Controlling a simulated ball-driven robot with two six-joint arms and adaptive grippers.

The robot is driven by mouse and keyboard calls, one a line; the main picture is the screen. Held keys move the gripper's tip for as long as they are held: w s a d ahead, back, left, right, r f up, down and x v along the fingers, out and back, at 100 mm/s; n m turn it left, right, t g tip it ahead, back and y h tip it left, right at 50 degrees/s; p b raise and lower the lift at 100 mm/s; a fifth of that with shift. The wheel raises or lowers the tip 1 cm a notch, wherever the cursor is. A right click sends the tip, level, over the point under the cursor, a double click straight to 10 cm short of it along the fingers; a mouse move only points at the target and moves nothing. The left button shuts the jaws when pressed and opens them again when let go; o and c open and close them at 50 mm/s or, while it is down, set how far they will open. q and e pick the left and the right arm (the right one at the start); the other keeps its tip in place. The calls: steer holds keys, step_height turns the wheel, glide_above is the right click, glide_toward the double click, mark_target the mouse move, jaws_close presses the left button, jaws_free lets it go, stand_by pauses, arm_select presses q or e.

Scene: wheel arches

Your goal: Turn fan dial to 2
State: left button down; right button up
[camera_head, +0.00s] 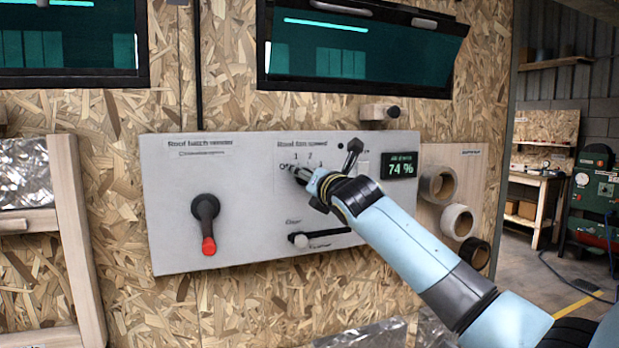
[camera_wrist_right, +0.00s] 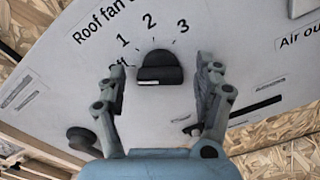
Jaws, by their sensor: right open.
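The fan dial (camera_wrist_right: 160,68) is a black knob on the pale panel under the words "Roof fan", with Off, 1, 2 and 3 printed in an arc around its upper side. A short pale mark shows at its lower edge; which number the dial points to I cannot tell. My right gripper (camera_wrist_right: 158,78) is open, with one finger on each side of the dial and a visible gap to it on both sides. In the head view my right gripper (camera_head: 306,176) is at the dial and mostly hides it. My left gripper is out of view.
Tape rolls (camera_head: 457,221) hang to the right. Windows (camera_head: 360,45) are above.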

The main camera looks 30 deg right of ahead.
steer(key=shift+c, duration=0.2)
steer(key=c, duration=1.1)
steer(key=shift+m, duration=0.4)
steer(key=shift+f+m, duration=0.15)
steer(key=shift+m, duration=7.35)
